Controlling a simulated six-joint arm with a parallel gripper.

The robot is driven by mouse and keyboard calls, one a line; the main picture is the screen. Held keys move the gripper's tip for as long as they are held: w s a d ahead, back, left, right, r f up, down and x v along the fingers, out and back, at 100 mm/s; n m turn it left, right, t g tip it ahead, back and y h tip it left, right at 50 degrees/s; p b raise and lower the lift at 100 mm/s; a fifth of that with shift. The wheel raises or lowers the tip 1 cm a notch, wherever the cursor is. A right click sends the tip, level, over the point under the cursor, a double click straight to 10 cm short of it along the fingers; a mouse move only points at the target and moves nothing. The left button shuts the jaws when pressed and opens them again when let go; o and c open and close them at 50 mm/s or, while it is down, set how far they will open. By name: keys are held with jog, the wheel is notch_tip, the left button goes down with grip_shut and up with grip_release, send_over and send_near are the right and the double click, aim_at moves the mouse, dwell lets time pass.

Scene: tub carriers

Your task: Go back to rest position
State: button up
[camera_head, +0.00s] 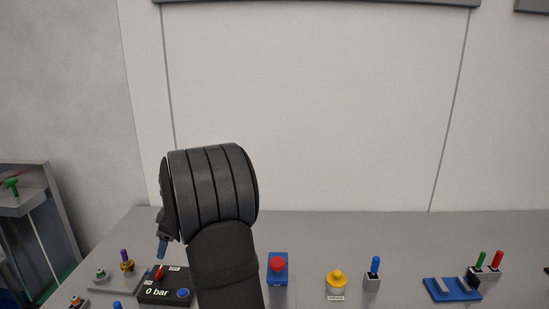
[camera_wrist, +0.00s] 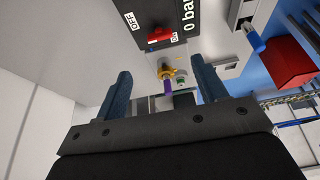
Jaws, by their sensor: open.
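My gripper (camera_wrist: 162,95) shows in the wrist view with its two dark blue fingers wide apart and nothing held between them. In the head view my dark arm stands in front of the table, and only a blue fingertip (camera_head: 162,248) shows at its left side. Past the fingers in the wrist view are a purple-topped brass fitting (camera_wrist: 167,75) and a black box with a red switch (camera_wrist: 160,34) marked OFF. In the head view this black box (camera_head: 152,291) reads 0 bar. I cannot tell the exact gap between fingers and fitting.
The grey table (camera_head: 330,235) carries a red button on a blue box (camera_head: 278,268), a yellow button (camera_head: 337,280), a blue-handled lever (camera_head: 375,270) and a blue holder (camera_head: 452,290). A red box (camera_wrist: 287,62) shows in the wrist view. The table's back part is clear.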

jog(key=x, duration=1.1)
jog(key=shift+a+f, duration=0.1)
jog(key=shift+f, duration=0.2)
jog(key=shift+r, duration=0.1)
jog(key=v, duration=1.7)
jog(key=x, duration=1.7)
jog(key=shift+f, duration=0.25)
jog(key=shift+w+r+n, duration=0.1)
jog(key=shift+w+n, duration=0.05)
jog(key=shift+n, duration=0.25)
jog(key=shift+n+g, duration=0.4)
jog(key=shift+n, duration=0.4)
jog(key=v, duration=1.7)
jog(key=m+h, duration=0.4)
jog(key=m, duration=0.2)
send_near(159, 270)
jog(key=f, duration=0.2)
jog(key=d+f, duration=0.1)
jog(key=f, duration=0.2)
jog(key=shift+f, duration=0.3)
